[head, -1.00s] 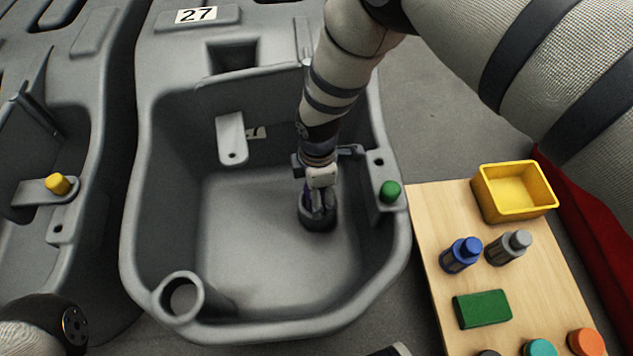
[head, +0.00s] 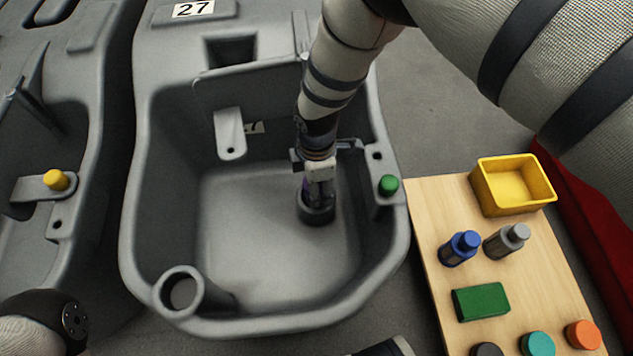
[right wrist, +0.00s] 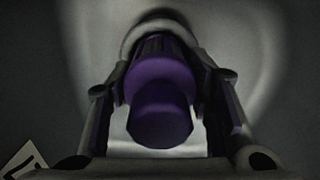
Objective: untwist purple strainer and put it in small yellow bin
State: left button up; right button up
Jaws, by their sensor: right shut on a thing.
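The purple strainer (right wrist: 160,95) sits between the two fingers of my right gripper (right wrist: 160,110) in the right wrist view, its lower part inside a round grey socket. In the head view my right gripper (head: 317,192) points down into the grey tank, shut on the strainer, over the dark round socket (head: 316,212) on the tank floor. The strainer is mostly hidden there by the fingers. The small yellow bin (head: 512,186) stands at the back of the wooden board on the right, and it looks empty. My left gripper is not in view.
The grey tank's (head: 150,200) walls surround my right gripper. A green cap (head: 388,185) is on its right ledge. The wooden board (head: 432,235) holds a blue strainer (head: 460,248), a grey strainer (head: 507,240), a green block (head: 481,301) and several round caps along the front.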

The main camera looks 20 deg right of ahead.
pick_arm(q)
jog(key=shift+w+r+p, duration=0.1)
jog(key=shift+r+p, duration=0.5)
jog(key=shift+p, duration=0.1)
pick_arm(e)
jog(key=shift+r, duration=1.1)
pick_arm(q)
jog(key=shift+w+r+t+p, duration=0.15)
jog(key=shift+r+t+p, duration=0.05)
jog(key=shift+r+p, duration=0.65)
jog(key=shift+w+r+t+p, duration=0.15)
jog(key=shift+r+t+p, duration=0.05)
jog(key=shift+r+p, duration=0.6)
pick_arm(e)
jog(key=shift+r, duration=2.95)
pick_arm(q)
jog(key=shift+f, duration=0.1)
pick_arm(e)
jog(key=shift+r+p, duration=2)
jog(key=shift+r, duration=1.1)
jog(key=shift+f, duration=0.1)
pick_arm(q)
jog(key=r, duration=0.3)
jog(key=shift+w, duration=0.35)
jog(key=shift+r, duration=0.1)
